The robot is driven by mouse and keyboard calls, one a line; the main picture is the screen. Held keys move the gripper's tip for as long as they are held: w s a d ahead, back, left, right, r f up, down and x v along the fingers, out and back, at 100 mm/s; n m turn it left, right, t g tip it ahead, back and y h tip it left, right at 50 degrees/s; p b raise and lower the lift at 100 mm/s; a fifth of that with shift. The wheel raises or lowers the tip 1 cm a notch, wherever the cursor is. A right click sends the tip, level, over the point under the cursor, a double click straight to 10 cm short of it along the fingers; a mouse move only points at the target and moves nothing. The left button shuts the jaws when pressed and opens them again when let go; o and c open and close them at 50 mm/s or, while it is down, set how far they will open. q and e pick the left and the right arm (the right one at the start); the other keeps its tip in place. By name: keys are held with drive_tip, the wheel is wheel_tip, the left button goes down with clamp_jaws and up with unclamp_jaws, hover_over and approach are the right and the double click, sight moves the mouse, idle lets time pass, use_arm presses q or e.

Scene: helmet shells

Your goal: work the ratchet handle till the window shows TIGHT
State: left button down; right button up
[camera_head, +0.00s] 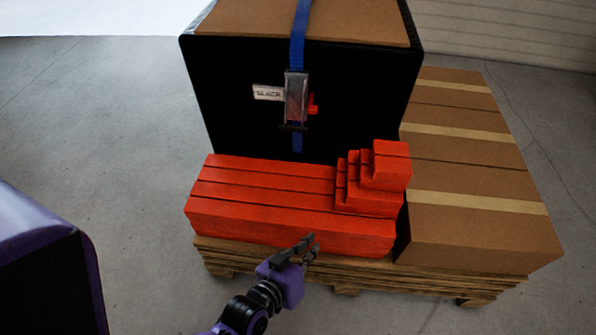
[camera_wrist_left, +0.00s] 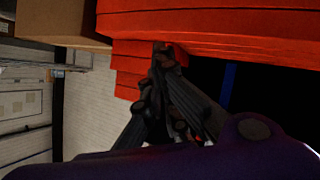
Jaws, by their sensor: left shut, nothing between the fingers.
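The ratchet handle (camera_head: 297,95) is a grey metal piece on a blue strap (camera_head: 300,35), on the dark front of a large box. A white window tag (camera_head: 268,93) beside it reads SLACK. A small red part (camera_head: 313,103) sits at the ratchet's right side. My left gripper (camera_head: 309,243) is shut and empty, low in front of the red blocks and well below the ratchet. In the left wrist view the closed fingers (camera_wrist_left: 160,50) point at the red blocks, and the strap (camera_wrist_left: 229,85) shows to the right. My right gripper is not in view.
Red stacked blocks (camera_head: 260,200), with a stepped pile (camera_head: 375,175) at their right, stand between my left gripper and the dark box (camera_head: 240,110). Brown cartons (camera_head: 470,185) fill the right of the wooden pallet (camera_head: 430,285). The floor at left is clear.

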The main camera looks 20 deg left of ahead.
use_arm(q)
drive_tip(key=w+a+n+t+b, duration=0.1)
drive_tip(key=w+n+t+b, duration=0.1)
drive_tip(key=w+n+b, duration=0.2)
drive_tip(key=w+a+n+t+y+b, duration=0.1)
drive_tip(key=w+n+t+b, duration=0.1)
drive_tip(key=w+n+b, duration=0.2)
drive_tip(key=w+a+n+t+b, duration=0.1)
drive_tip(key=w+n+b, duration=0.4)
drive_tip(key=w, duration=0.1)
drive_tip(key=shift+w+a+t, duration=0.3)
drive_tip(key=shift+t, duration=0.1)
drive_tip(key=w+a+r+n+t+y+b, duration=0.15)
drive_tip(key=a+n+y, duration=0.3)
drive_tip(key=n, duration=0.75)
drive_tip(key=a+r+n+y+b, duration=0.1)
drive_tip(key=a+r+n+y, duration=0.35)
drive_tip(key=n, duration=0.75)
drive_tip(key=w+a+h, duration=0.1)
drive_tip(key=w+a, duration=0.2)
drive_tip(key=w, duration=0.6)
drive_tip(key=shift+w+a+r, duration=0.3)
drive_tip(key=shift+w+a, duration=0.05)
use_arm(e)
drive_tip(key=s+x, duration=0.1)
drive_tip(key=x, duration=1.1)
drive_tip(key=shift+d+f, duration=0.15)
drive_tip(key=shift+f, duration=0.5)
